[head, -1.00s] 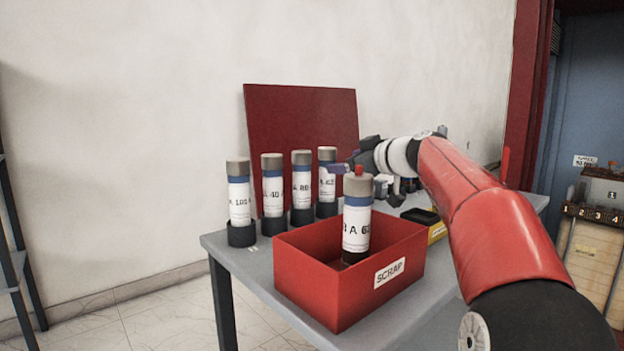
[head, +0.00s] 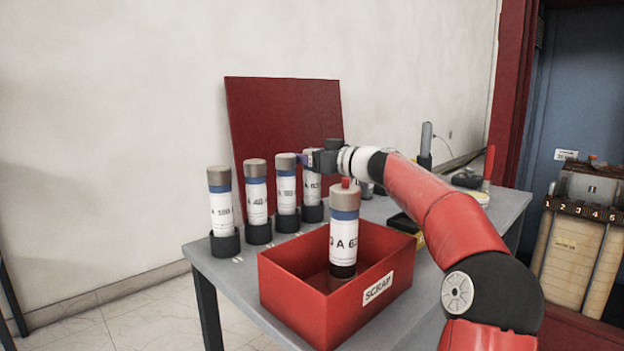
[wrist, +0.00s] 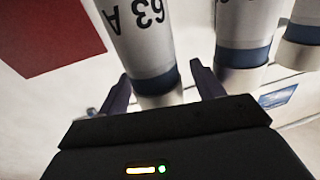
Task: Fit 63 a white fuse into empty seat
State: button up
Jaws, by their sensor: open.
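A white fuse marked 63 (head: 312,190) stands upright in a black holder at the right end of a row, with a blue band and grey cap. It also fills the middle of the wrist view (wrist: 150,45), where its label reads upside down as 63 A. My gripper (head: 305,158) is open at the top of this fuse. In the wrist view, my gripper's two fingers (wrist: 160,75) stand either side of its cap, with a visible gap on the right. The empty seat cannot be made out. A numbered unit (head: 580,208) stands at the far right, partly cut off.
Several similar fuses (head: 257,200) stand left of the 63 fuse, close together. A red SCRAP box (head: 290,300) in front holds an upright fuse with a red tip (head: 344,240). A red panel (head: 280,115) stands behind the row. The grey table (head: 220,275) has bare room at its left front.

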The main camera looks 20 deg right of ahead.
jog(key=shift+w+a, duration=0.1)
jog(key=shift+w, duration=0.1)
grip_shut()
dwell(0.3)
jog(key=shift+r, duration=0.1)
